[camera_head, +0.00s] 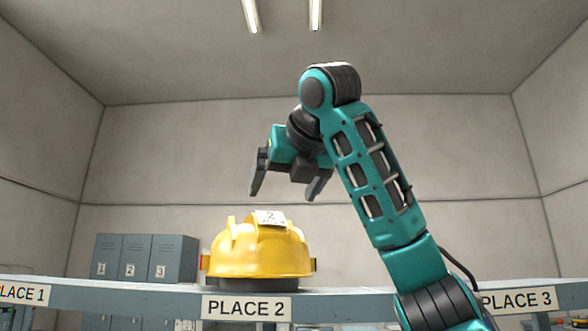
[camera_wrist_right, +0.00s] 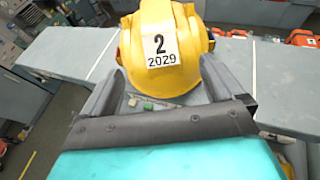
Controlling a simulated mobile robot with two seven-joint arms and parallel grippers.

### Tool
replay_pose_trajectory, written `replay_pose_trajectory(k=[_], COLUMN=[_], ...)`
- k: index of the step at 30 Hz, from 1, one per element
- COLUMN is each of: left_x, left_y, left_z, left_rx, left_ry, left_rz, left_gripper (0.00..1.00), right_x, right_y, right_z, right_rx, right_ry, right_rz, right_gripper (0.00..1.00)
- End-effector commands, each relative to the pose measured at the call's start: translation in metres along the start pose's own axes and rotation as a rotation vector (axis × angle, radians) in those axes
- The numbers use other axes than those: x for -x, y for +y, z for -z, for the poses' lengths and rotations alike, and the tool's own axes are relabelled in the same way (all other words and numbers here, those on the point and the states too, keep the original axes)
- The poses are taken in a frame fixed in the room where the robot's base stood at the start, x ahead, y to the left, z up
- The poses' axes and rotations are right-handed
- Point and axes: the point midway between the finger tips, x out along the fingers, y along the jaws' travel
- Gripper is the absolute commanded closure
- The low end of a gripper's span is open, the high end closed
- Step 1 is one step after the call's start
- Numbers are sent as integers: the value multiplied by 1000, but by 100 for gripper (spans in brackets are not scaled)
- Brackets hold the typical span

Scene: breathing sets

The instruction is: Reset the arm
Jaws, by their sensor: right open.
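My right arm (camera_head: 375,165) is teal and black, comes in from the lower right and bends over at the top. Its gripper (camera_head: 285,192) is open and empty, its fingers pointing down above a yellow helmet (camera_head: 258,250). A gap shows between the fingertips and the helmet in the head view. The helmet sits on the shelf at the PLACE 2 label and carries a white tag reading 2. In the right wrist view the helmet (camera_wrist_right: 165,75) lies beyond the open fingers, its tag reading 2 2029. My left gripper is not in view.
The grey shelf (camera_head: 140,296) runs across the view with labels PLACE 1 (camera_head: 22,293), PLACE 2 (camera_head: 248,307) and PLACE 3 (camera_head: 517,300). Grey numbered lockers (camera_head: 145,257) stand behind at the left. Orange-red cases (camera_wrist_right: 300,38) show at the right in the wrist view.

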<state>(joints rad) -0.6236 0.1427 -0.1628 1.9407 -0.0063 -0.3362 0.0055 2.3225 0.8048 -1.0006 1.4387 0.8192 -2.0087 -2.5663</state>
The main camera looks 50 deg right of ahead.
Motion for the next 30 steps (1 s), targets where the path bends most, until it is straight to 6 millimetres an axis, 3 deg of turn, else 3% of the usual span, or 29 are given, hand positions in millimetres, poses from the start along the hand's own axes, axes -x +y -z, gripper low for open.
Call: replay_pose_trajectory(k=[12, 30], left_x=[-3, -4], left_y=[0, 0], left_z=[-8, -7], left_rx=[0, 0], left_ry=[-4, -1], left_rz=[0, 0], left_gripper=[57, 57], right_x=[44, 50], right_y=[0, 0], right_z=[-1, 0], right_rx=[0, -1], right_ry=[-3, -2], right_rz=[-1, -1], right_gripper=[5, 5])
